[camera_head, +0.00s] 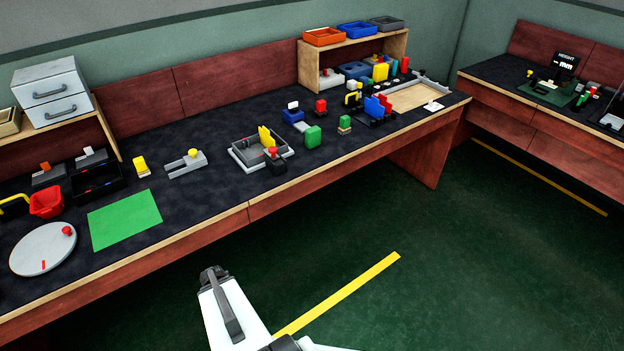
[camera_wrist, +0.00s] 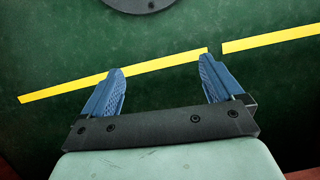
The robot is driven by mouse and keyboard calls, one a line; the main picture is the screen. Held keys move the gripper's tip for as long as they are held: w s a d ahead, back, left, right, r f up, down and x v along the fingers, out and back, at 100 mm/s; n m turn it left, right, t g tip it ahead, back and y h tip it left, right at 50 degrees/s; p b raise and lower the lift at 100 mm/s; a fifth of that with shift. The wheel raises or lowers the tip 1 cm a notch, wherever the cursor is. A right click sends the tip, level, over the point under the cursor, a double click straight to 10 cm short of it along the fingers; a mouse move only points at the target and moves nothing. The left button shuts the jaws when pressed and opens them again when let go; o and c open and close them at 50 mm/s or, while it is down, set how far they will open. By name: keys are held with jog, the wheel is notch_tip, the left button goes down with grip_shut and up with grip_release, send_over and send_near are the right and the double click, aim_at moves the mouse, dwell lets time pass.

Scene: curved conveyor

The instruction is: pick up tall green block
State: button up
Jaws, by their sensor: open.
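A green block (camera_head: 313,136) stands upright on the dark top of the long workbench in the head view, just right of a grey tray. A smaller green block (camera_head: 345,121) stands further right on a pale base. The first looks the larger of the two. My gripper (camera_wrist: 162,64) is open and empty in the wrist view, with its two blue fingers apart above the green floor. No block shows in the wrist view. My white arm is at the bottom of the head view, in front of the bench and well away from the green blocks.
A grey tray (camera_head: 243,156) with yellow parts and a red-topped black piece (camera_head: 274,160) stand left of the larger green block. Blue and red pieces (camera_head: 378,107) stand to its right. A green mat (camera_head: 125,218) lies bare at left. Yellow floor lines (camera_head: 340,290) cross open floor.

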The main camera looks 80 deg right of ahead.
jog(key=s+d+r+m+t+h, duration=0.2)
jog(key=s+d+r+m, duration=0.5)
jog(key=d, duration=0.8)
jog(key=s+d+r+m+t+h, duration=0.25)
jog(key=s+d+r, duration=0.75)
jog(key=d, duration=0.5)
jog(key=s+d+r+m+t+h, duration=0.25)
jog(key=s+d+r+m, duration=0.4)
jog(key=d, duration=0.85)
jog(key=m+t+h, duration=0.5)
jog(key=m, duration=1.4)
send_near(315, 130)
jog(key=x, duration=1.1)
jog(key=shift+w, duration=0.15)
jog(key=c, duration=1.1)
